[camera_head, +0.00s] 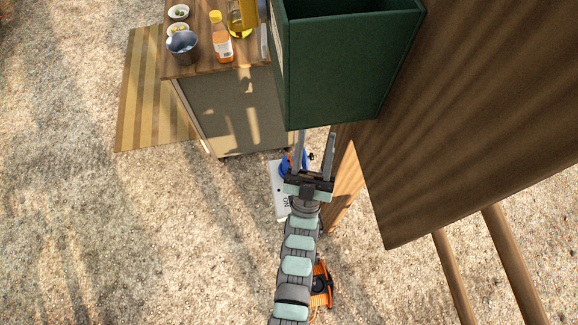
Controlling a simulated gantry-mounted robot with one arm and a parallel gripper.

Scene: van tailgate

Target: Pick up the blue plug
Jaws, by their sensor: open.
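A blue object (286,165), which looks like the blue plug, shows low beside my gripper, just left of its left finger. The finger and gripper body hide part of it, so I cannot tell its full shape or whether the finger touches it. My gripper (316,142) is open, its two fingers pointing up the picture toward the green box. I see nothing held between the fingers.
A dark green box (335,70) and wooden table (480,110) stand close right. A cabinet (230,110) holds bottles and bowls. An orange cable reel (322,285) lies below. Gravel at left is clear.

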